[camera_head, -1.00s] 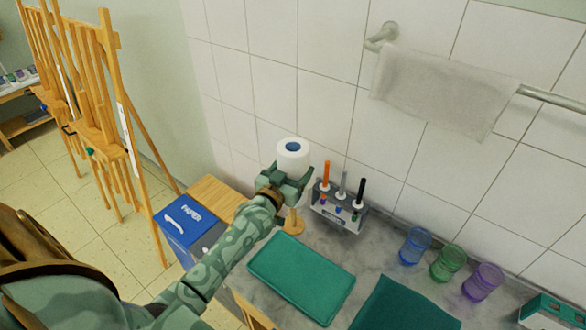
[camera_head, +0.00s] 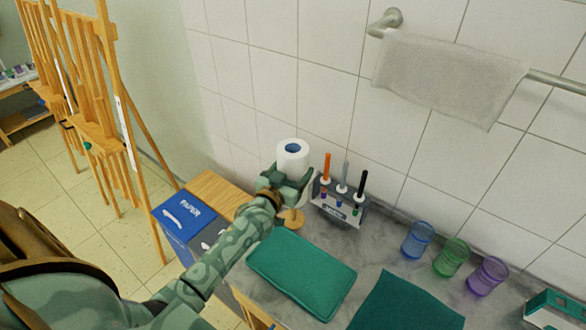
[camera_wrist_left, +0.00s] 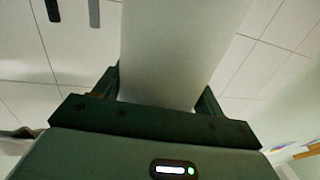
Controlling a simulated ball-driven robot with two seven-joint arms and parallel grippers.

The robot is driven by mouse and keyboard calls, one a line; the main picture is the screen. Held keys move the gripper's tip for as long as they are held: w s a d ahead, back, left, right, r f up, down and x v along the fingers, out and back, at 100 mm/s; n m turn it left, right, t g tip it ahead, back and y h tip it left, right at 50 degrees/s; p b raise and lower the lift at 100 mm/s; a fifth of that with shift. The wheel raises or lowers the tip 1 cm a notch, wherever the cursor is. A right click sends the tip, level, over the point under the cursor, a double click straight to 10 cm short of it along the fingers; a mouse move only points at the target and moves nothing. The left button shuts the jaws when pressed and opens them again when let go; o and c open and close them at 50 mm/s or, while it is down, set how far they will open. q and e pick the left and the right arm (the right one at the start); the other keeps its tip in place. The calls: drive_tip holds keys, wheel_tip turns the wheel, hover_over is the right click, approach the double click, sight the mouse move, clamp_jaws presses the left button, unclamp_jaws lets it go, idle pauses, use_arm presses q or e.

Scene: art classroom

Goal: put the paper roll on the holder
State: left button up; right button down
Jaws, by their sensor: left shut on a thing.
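The white paper roll (camera_head: 293,155) with a blue core stands upright in my left gripper (camera_head: 287,180). The gripper is shut on its lower part. In the left wrist view, the roll (camera_wrist_left: 175,50) fills the space between the two fingers of the gripper (camera_wrist_left: 160,95). The wooden holder's round base (camera_head: 292,217) shows on the counter just below the gripper. The upper part of the holder is hidden behind the gripper and roll, so I cannot tell whether its post is inside the core. My right gripper is not in view.
A marker rack (camera_head: 340,200) stands close to the right of the roll. A blue paper bin (camera_head: 185,220) is at the left. A towel (camera_head: 450,75) hangs above.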

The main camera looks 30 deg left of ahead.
use_arm(q)
drive_tip(key=shift+f+b, duration=1.3)
drive_tip(key=shift+f, duration=0.6)
drive_tip(key=shift+f+b, duration=2.25)
drive_tip(key=shift+f, duration=0.7)
drive_tip(key=o, duration=1.1)
drive_tip(key=shift+o, duration=0.5)
drive_tip(key=shift+r, duration=0.15)
